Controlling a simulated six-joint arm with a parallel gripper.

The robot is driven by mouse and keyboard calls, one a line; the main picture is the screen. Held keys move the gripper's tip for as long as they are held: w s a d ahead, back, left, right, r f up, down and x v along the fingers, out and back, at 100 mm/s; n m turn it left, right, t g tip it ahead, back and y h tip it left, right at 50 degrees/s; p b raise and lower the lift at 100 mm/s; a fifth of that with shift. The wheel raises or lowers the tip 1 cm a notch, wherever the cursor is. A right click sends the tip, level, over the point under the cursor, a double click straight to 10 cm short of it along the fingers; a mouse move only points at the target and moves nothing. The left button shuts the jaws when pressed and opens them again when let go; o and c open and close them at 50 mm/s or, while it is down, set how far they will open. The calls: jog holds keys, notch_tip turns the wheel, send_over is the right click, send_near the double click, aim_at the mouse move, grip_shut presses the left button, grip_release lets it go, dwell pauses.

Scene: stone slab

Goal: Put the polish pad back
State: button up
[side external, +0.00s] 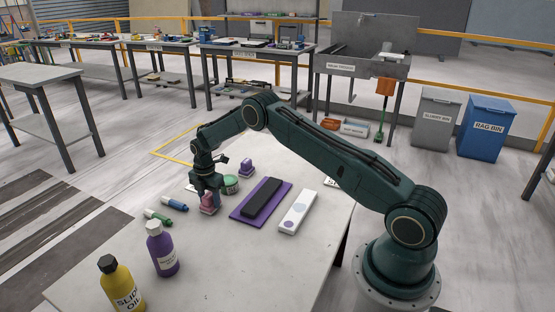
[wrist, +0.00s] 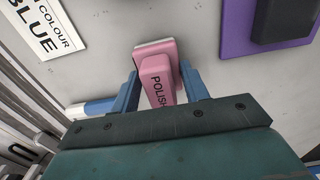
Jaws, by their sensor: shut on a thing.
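The pink polish pad (wrist: 156,68), lettered POLISH, sits between the two blue fingers of my gripper (wrist: 160,88) in the wrist view. The fingers are shut on its handle, one on each side. In the side view the pad (side external: 208,205) is under my gripper (side external: 208,197), at or just above the slab; I cannot tell whether it touches. A white strip with lilac round marks (side external: 297,212) lies to the right, beyond the purple mat (side external: 243,213). A purple pad (side external: 246,168) stands farther back on the slab.
A black block (side external: 263,198) lies on the purple mat. A green marker (side external: 158,216), a blue marker (side external: 174,204), a purple bottle (side external: 162,250) and a yellow oil bottle (side external: 122,287) stand or lie left. A COLOUR BLUE card (wrist: 42,25) is nearby.

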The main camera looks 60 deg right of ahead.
aim_at(209, 194)
jog(key=shift+f, duration=0.1)
jog(key=o, duration=0.9)
notch_tip(209, 194, up, 12)
jog(key=shift+f, duration=0.25)
jog(key=shift+r, duration=0.4)
dwell(0.3)
